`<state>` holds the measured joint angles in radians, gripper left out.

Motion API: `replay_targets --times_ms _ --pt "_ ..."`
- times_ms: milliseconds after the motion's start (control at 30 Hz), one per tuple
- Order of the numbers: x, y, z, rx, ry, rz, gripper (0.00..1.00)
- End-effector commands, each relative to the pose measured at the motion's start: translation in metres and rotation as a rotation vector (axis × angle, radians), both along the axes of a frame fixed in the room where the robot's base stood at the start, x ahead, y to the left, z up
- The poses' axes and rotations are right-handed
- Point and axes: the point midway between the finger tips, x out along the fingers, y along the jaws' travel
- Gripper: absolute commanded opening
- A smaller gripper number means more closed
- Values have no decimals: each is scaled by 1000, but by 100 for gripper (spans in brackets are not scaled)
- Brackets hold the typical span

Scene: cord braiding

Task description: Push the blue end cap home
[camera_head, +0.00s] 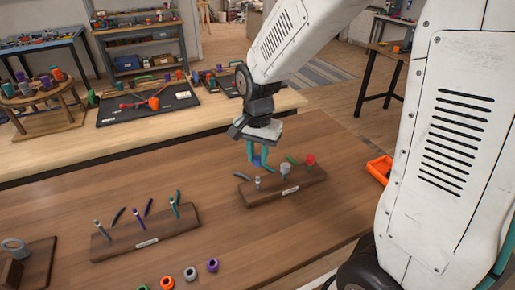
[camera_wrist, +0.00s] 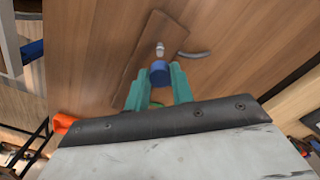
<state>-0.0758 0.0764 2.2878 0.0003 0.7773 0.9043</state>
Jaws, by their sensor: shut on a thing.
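My gripper (camera_head: 257,162) has teal fingers, shut on the blue end cap (camera_head: 257,163). The cap also shows between the fingertips in the wrist view (camera_wrist: 159,73). They are over the left end of a dark wooden board (camera_head: 290,193). A grey upright peg (camera_head: 257,184) stands on that board, just below the cap in the head view. In the wrist view the peg (camera_wrist: 160,48) stands just beyond the cap. I cannot tell whether cap and peg touch. A short dark grey cord (camera_wrist: 194,53) lies beside the peg.
The same board carries a grey cap (camera_head: 285,171), a red cap (camera_head: 310,160) and a green cord (camera_head: 293,161). Another board (camera_head: 150,240) with several pegs and cords lies left. Loose rings, including a purple one (camera_head: 213,264), sit in front. An orange bin (camera_head: 380,168) is right.

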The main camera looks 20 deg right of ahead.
Motion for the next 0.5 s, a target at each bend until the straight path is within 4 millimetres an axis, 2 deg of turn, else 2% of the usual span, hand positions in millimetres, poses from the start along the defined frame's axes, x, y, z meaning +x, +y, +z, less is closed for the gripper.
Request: replay_targets --times_ms 500 --pt "0 0 -40 -1 2 1 3"
